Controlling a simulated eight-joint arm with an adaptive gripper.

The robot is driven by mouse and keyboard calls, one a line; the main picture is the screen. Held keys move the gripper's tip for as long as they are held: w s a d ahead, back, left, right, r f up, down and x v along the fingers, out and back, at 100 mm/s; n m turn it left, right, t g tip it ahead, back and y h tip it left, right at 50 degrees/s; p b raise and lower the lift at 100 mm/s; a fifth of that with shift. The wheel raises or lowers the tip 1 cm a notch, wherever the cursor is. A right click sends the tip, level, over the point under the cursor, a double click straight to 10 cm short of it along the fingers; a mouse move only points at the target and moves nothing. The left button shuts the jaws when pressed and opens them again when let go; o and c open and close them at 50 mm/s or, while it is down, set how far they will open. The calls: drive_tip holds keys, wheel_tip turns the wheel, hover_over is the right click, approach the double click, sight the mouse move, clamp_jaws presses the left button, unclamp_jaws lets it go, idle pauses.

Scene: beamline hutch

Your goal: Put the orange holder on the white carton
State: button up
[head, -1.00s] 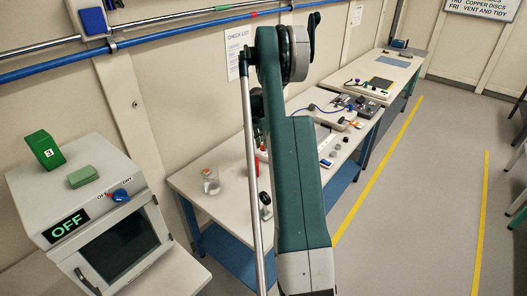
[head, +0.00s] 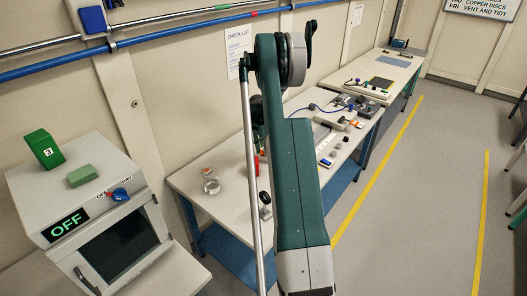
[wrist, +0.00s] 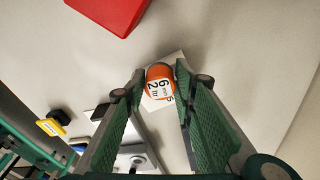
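The orange holder (wrist: 160,72), with a white label with dark figures, sits between the green-padded fingertips of my gripper (wrist: 161,82) in the wrist view. The fingers reach both its sides with no clear gap, so my gripper looks shut on it. A white square surface (wrist: 177,57), likely the white carton's top, shows just behind the holder. Whether the holder touches it cannot be told.
A red object (wrist: 108,10) lies near the top of the wrist view; yellow (wrist: 50,127) and black (wrist: 97,113) items lie left. In the head view a glass beaker (head: 210,181) stands on the bench (head: 232,200). An OFF-labelled cabinet (head: 95,215) stands at left.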

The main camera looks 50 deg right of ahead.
drive_tip(key=shift+o, duration=1.1)
drive_tip(key=shift+r, duration=0.15)
drive_tip(key=shift+r, duration=0.15)
wheel_tip(320, 180, up, 12)
drive_tip(key=a, duration=0.1)
drive_tip(key=shift+w+a, duration=0.2)
